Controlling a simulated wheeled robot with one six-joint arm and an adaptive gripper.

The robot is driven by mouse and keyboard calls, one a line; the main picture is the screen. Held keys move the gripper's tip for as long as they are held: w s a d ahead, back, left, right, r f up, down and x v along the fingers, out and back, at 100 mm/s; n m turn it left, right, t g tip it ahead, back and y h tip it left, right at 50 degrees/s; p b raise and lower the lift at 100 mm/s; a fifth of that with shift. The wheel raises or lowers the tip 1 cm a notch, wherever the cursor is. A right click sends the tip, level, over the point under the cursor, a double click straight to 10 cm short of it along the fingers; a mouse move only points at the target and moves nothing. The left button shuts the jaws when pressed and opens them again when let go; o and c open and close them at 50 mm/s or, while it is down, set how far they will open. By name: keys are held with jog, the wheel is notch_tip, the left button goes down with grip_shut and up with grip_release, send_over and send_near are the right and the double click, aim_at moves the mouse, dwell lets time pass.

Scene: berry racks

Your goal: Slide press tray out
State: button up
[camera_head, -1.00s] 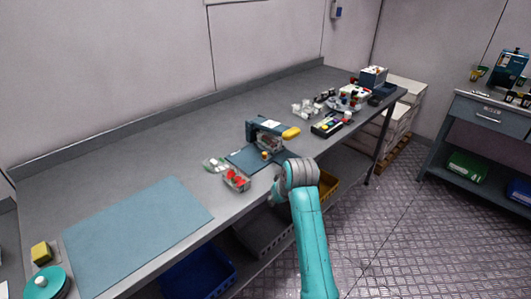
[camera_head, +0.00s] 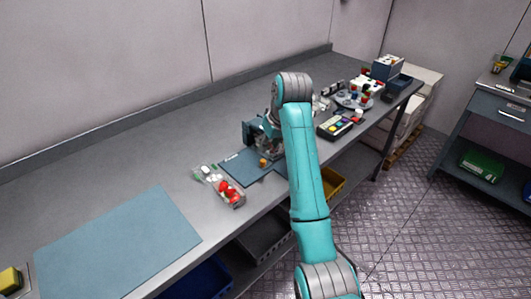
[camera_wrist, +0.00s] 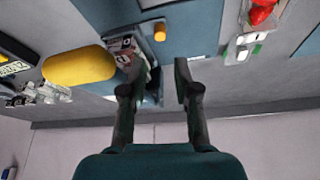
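The blue press (camera_head: 249,131) stands on the bench, partly hidden behind my arm and gripper in the head view. A small orange knob (camera_head: 263,163) shows at its front, above a blue mat (camera_head: 238,169); the knob also shows in the wrist view (camera_wrist: 160,33). I cannot make out the tray itself clearly. In the wrist view the press's yellow handle (camera_wrist: 80,67) lies left of my fingers. My gripper (camera_wrist: 156,72) is open, its two fingers apart over the press, with the knob beyond the fingertips. I see nothing held; contact with the press cannot be told.
A clear punnet with red berries (camera_head: 228,193) sits left of the press. A dark tray of coloured pieces (camera_head: 336,127) and several small items stand to the right. A large blue mat (camera_head: 120,245) lies bare at left. The wall (camera_head: 120,70) runs behind the bench.

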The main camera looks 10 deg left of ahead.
aim_at(263, 161)
jog(key=x, duration=1)
jog(key=shift+f, duration=0.25)
grip_shut()
